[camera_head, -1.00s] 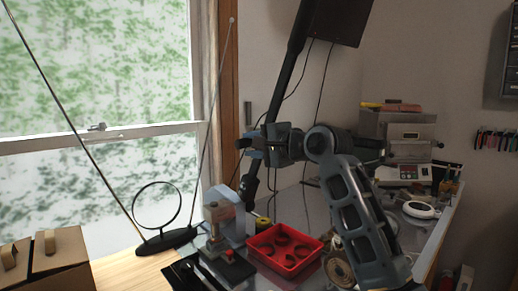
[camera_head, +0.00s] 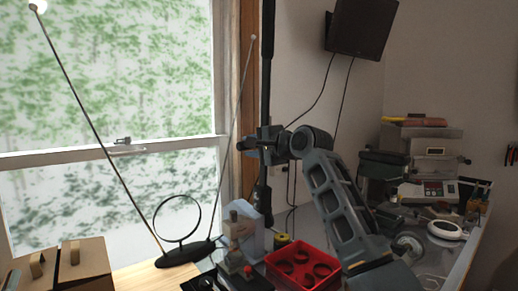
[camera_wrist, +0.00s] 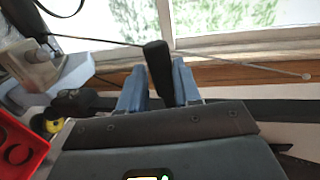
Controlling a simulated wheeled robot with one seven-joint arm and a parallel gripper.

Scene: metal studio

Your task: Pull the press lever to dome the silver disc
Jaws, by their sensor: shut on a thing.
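My gripper (camera_head: 250,145) is raised above the bench in the head view, in front of the window frame. In the wrist view its two blue fingers (camera_wrist: 159,82) are shut on a black handle (camera_wrist: 158,60), which I take to be the press lever's grip. A dark upright bar (camera_head: 267,70) stands beside my gripper; how the handle joins it cannot be told. I cannot make out the silver disc.
A black stand with a ring (camera_head: 185,252) and long thin rods is at the left. A wooden box (camera_head: 84,264) is at the lower left. A white-grey machine (camera_head: 427,191) is at the right.

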